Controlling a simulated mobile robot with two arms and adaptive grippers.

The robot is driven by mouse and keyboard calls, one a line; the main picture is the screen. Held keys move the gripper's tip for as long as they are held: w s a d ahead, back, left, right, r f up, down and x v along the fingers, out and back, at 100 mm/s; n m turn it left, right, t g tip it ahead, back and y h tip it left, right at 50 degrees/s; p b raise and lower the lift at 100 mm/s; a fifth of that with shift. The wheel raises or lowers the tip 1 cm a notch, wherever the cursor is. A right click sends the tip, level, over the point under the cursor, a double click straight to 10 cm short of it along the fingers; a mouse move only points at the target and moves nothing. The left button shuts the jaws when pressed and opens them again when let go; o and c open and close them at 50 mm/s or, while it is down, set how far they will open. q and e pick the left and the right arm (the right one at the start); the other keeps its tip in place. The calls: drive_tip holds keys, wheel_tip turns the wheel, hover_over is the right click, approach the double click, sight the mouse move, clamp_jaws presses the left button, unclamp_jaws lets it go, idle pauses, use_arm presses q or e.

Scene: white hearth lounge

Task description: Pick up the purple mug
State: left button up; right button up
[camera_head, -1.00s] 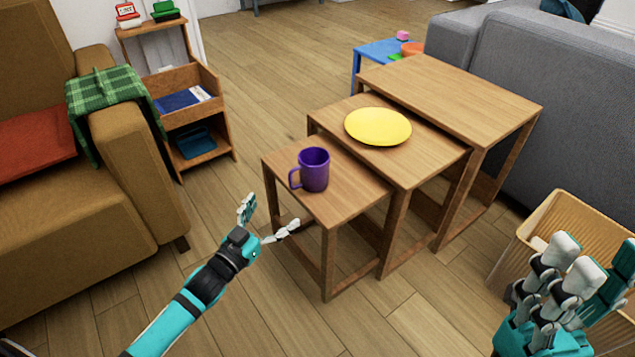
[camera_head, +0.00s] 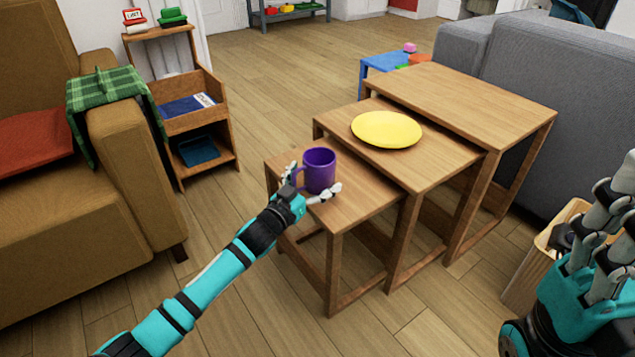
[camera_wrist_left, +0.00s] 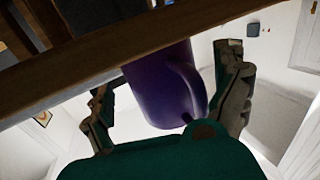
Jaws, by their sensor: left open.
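The purple mug (camera_head: 320,171) stands upright on the lowest of three nested wooden tables (camera_head: 352,205), its handle toward the left. My left gripper (camera_head: 312,186) is open at the near left side of the mug, one finger to the left by the handle and one at the near right. In the left wrist view the mug (camera_wrist_left: 165,85) shows between the two spread fingers of my left gripper (camera_wrist_left: 172,100). Whether the fingers touch it I cannot tell. My right gripper (camera_head: 605,235) is at the right edge, away from the tables; its fingertips are partly cut off.
A yellow plate (camera_head: 386,129) lies on the middle table, close behind the mug. The tallest table (camera_head: 460,95) is bare. A wooden crate (camera_head: 545,250) stands on the floor at right. A brown armchair (camera_head: 130,180) stands at left, a grey sofa (camera_head: 560,110) at right.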

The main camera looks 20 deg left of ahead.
use_arm(q)
drive_tip(key=shift+w+d, duration=0.15)
drive_tip(key=shift+w, duration=0.45)
drive_tip(key=shift+r, duration=0.1)
drive_tip(key=c, duration=1.5)
